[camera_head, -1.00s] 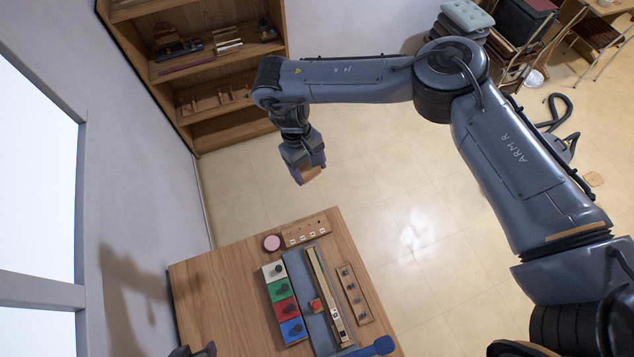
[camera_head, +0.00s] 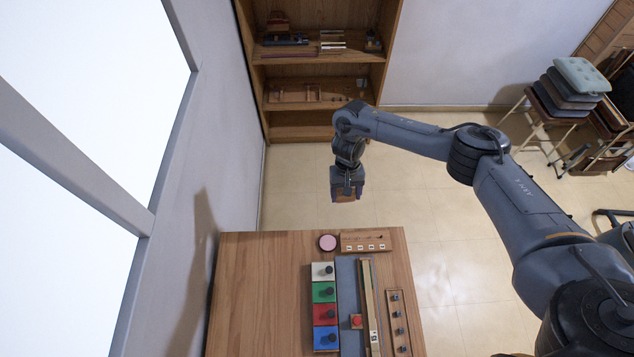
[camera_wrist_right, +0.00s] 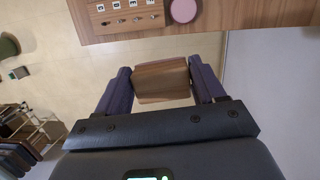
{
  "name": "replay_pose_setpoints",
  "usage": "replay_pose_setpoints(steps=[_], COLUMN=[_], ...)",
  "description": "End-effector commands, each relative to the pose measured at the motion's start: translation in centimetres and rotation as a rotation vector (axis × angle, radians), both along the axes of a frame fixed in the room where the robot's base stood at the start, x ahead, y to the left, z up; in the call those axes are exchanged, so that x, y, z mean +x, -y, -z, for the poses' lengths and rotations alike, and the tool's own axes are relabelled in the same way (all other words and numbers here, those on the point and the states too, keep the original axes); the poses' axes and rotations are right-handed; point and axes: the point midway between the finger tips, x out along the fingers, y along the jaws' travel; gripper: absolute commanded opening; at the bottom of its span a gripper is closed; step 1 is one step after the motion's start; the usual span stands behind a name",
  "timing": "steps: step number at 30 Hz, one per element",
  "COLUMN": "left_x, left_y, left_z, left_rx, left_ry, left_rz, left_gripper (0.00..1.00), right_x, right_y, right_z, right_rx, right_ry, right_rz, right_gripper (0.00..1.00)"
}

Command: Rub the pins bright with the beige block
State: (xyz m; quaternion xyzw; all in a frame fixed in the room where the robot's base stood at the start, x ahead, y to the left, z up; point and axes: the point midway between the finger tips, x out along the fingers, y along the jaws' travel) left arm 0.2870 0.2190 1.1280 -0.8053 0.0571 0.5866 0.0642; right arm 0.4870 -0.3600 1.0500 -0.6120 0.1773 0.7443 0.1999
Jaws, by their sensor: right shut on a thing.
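My right gripper (camera_head: 347,197) is shut on a tan-brown block, which appears to be the beige block (camera_wrist_right: 162,82). The block sits between the two fingers in the right wrist view. The gripper hangs over the floor, just beyond the table's far edge. A wooden strip (camera_head: 365,242) with small pins and white labels lies along that far edge; it also shows in the right wrist view (camera_wrist_right: 128,20). The block is apart from this strip. The pins are too small to judge their brightness. My left gripper is not in view.
A pink disc (camera_head: 327,242) lies left of the strip on the wooden table (camera_head: 250,290). Coloured panels with dark knobs (camera_head: 324,292), a long keyed piece (camera_head: 369,300) and a strip with dark knobs (camera_head: 398,325) lie nearer. The table's left part is clear. A shelf (camera_head: 320,65) stands behind.

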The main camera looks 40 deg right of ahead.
Motion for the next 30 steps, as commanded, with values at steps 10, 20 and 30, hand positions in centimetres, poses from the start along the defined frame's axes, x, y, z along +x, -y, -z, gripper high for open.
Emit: replay_pose_setpoints(steps=[10, 20, 30], left_x=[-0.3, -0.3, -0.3], left_y=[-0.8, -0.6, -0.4], left_z=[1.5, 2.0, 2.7], left_rx=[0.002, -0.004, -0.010], left_ry=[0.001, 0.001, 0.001], left_rz=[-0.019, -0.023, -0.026], left_gripper=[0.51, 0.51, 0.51], right_x=[-6.0, -10.2, -11.9], right_y=[3.1, 4.3, 4.4], right_z=[6.1, 9.1, 10.8], right_rx=[-0.003, -0.004, -0.007], right_ry=[0.007, 0.020, 0.035], right_rz=[0.073, 0.086, 0.085], right_gripper=[0.00, 0.00, 0.00])
